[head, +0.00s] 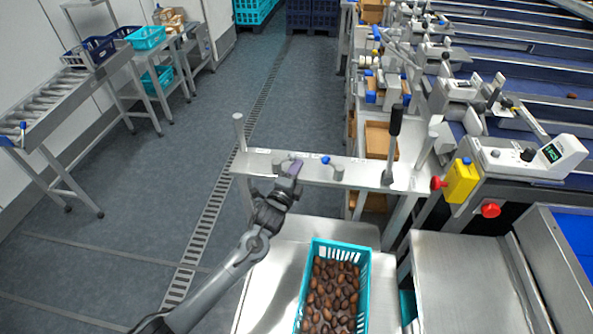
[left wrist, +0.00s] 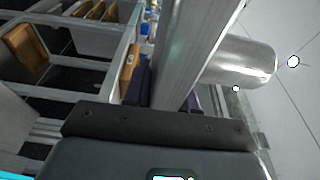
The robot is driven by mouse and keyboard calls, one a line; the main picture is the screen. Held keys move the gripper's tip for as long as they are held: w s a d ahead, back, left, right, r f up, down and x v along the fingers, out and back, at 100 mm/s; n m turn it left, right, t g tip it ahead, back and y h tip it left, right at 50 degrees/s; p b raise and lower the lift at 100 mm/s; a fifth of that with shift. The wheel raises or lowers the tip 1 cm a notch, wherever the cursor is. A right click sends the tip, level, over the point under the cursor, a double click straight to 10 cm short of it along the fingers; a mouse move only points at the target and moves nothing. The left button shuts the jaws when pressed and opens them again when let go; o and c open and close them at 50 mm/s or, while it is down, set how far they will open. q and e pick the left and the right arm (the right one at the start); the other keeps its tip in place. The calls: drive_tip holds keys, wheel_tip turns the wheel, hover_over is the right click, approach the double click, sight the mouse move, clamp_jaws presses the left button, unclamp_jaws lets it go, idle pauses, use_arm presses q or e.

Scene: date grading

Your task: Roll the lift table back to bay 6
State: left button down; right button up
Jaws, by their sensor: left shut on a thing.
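In the left wrist view, a steel beam (left wrist: 190,65) and a round steel post (left wrist: 240,63) show close beyond the dark gripper body. The fingertips are hard to make out. My right gripper is not in view.
A turquoise crate (head: 309,281) full of brown dates sits on the table. Grading machines with a yellow box (head: 460,182) and red buttons stand close at right. A roller conveyor (head: 62,95) is at left. Grey floor with a drain grate (head: 216,201) is free between. Stacked crates (head: 311,17) stand far back.

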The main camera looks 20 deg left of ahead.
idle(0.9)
use_arm(q)
drive_tip(key=c, duration=0.8)
unclamp_jaws()
drive_tip(key=shift+c, duration=0.2)
drive_tip(key=shift+s, duration=0.1)
drive_tip(key=shift+r, duration=0.1)
